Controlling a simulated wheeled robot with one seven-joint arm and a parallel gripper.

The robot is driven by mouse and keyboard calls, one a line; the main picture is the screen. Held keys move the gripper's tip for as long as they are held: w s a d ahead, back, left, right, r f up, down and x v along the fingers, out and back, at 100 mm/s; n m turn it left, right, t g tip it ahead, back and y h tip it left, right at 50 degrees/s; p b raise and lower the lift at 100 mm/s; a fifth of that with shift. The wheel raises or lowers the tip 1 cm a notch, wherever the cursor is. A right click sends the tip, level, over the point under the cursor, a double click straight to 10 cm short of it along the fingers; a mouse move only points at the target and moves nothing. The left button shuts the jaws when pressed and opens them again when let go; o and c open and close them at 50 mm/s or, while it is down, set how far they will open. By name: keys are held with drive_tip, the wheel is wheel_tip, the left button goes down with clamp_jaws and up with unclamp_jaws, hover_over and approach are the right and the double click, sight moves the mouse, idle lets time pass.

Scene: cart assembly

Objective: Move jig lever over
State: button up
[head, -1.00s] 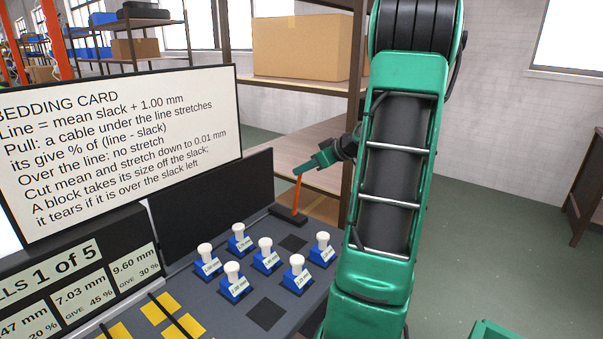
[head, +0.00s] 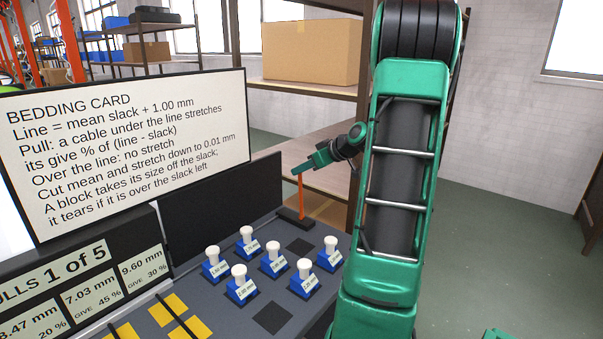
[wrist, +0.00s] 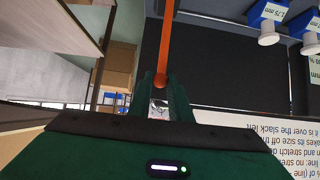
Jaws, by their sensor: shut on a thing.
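The orange jig lever (head: 300,194) stands on a dark base (head: 294,217) at the far edge of the bench, close to upright in the head view. My green gripper (head: 298,172) is at the lever's top end, shut on it. In the wrist view the orange lever (wrist: 165,45) runs from the top edge of the picture down to between the fingers of my gripper (wrist: 164,95). The lever's tip is partly hidden by the fingers.
Several blue blocks with white knobs (head: 274,258) stand on the bench (head: 190,283), left and near of the lever. A black panel (head: 222,211) and a bedding card (head: 125,150) stand behind. A shelf with a cardboard box (head: 310,53) is beyond.

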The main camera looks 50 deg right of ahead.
drive_tip(key=shift+w, duration=0.65)
drive_tip(key=shift+w+a+f, duration=0.1)
drive_tip(key=shift+w+f, duration=0.05)
drive_tip(key=shift+w, duration=0.55)
drive_tip(key=shift+w+a+f, duration=0.1)
drive_tip(key=shift+w, duration=0.6)
drive_tip(key=o, duration=0.9)
drive_tip(key=shift+s, duration=0.1)
